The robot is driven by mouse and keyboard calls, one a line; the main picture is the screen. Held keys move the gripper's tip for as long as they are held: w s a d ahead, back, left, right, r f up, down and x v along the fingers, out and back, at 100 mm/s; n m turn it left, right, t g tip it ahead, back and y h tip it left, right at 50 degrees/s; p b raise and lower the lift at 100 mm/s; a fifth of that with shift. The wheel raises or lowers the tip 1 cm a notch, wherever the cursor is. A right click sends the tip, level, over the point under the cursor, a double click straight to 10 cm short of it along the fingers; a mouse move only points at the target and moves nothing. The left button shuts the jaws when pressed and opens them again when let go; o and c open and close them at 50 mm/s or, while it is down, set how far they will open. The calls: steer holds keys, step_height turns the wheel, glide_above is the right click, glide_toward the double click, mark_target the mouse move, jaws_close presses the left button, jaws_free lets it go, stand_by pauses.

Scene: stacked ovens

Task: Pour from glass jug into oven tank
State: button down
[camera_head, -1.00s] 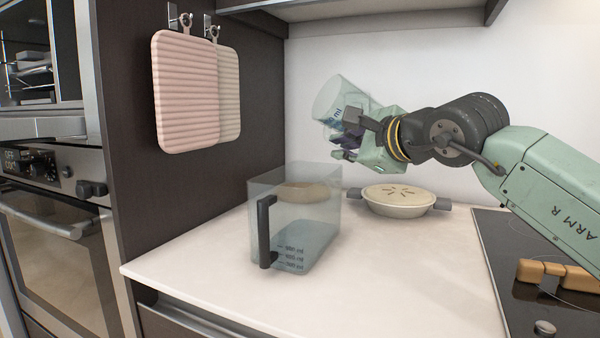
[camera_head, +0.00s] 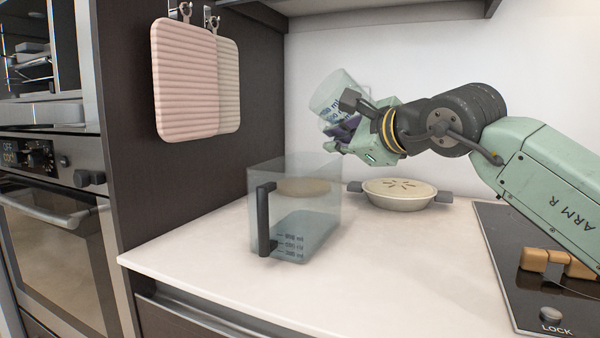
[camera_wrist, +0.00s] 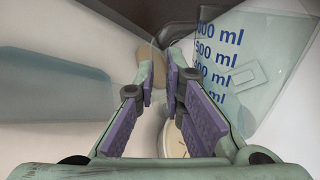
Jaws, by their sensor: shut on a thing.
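The glass jug (camera_head: 338,92) is a clear vessel with blue ml marks. It is tilted in the air, above and behind the tank in the head view. In the wrist view the jug (camera_wrist: 262,65) is at the right, its marks readable. My gripper (camera_head: 345,138) is shut on the jug; its purple-padded fingers (camera_wrist: 165,75) show in the wrist view, and the grip point is partly hidden. The oven tank (camera_head: 315,215) is a clear box with a black handle, upright on the counter, with bluish liquid low inside. I cannot tell whether the jug holds liquid.
A pie in a dish (camera_head: 399,203) with grey handles stands behind the tank, to its right. A dark hob (camera_head: 510,270) is at the right. Stacked ovens (camera_head: 50,215) are at the left. Pink and cream boards (camera_head: 185,80) hang on the dark side panel. The front counter is clear.

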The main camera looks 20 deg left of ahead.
mark_target(345, 84)
steer(key=m, duration=0.1)
steer(key=s+a+r+m+y+b, duration=0.1)
steer(key=m, duration=0.1)
steer(key=shift+r, duration=0.25)
steer(key=m, duration=0.1)
steer(key=w+d+r+m+y+b, duration=0.1)
steer(key=m, duration=0.1)
steer(key=shift+r, duration=0.15)
steer(key=r+m, duration=0.1)
steer(key=w+d+m+y, duration=0.1)
steer(key=m, duration=0.1)
steer(key=shift+r, duration=0.4)
steer(key=shift+r, duration=0.1)
step_height(345, 84, up, 5)
steer(key=p, duration=0.4)
